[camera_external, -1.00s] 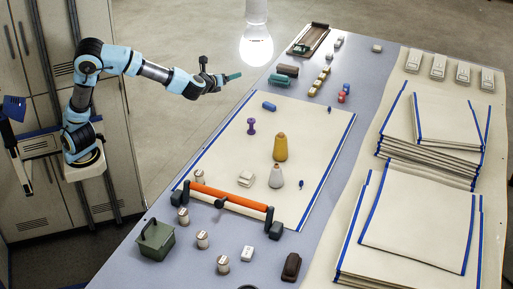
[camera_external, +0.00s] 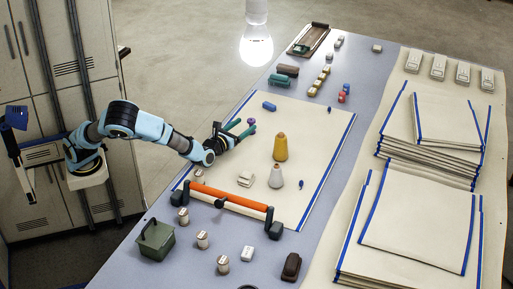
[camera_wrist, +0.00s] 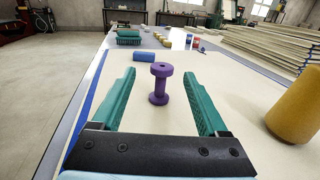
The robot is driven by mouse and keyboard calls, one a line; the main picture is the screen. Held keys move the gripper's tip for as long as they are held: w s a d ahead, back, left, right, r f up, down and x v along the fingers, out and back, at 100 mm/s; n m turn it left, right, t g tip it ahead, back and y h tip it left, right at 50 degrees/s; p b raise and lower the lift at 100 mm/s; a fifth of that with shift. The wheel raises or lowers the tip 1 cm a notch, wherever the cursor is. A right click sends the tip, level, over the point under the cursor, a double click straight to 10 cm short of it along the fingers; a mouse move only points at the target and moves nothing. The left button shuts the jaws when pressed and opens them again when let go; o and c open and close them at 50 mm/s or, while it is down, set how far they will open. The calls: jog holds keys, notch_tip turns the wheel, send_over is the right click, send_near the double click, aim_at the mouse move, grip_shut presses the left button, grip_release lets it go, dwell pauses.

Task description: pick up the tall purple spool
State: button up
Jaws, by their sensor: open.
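The tall purple spool (camera_wrist: 160,84) stands upright on the cream cloth in the wrist view, centred between the two teal fingers and a little beyond their tips. In the external view only its top (camera_external: 251,121) shows clearly; my fingers hide the lower part. My gripper (camera_external: 241,128) is low over the cloth (camera_external: 225,148), level, with its fingers pointing at the spool. In the wrist view my gripper (camera_wrist: 161,80) is open and empty, with a finger on each side of the spool's line.
A yellow cone (camera_external: 280,148) stands right of the spool, near the right finger. A grey-white cone (camera_external: 276,178) and an orange roller bar (camera_external: 228,196) are nearer the front. A blue cylinder (camera_wrist: 144,57) lies behind the spool. Stacked cloths (camera_external: 420,210) fill the right side.

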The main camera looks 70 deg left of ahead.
aim_at(254, 119)
jog(key=shift+w+a+f, duration=0.1)
jog(key=shift+f, duration=0.4)
jog(key=shift+w+a+f, duration=0.1)
jog(key=shift+w+a, duration=0.1)
jog(key=shift+w, duration=0.05)
jog(key=x, duration=0.4)
jog(key=r+b+x, duration=0.1)
jog(key=x, duration=0.1)
jog(key=shift+w, duration=0.35)
jog(key=shift+c, duration=0.3)
grip_shut()
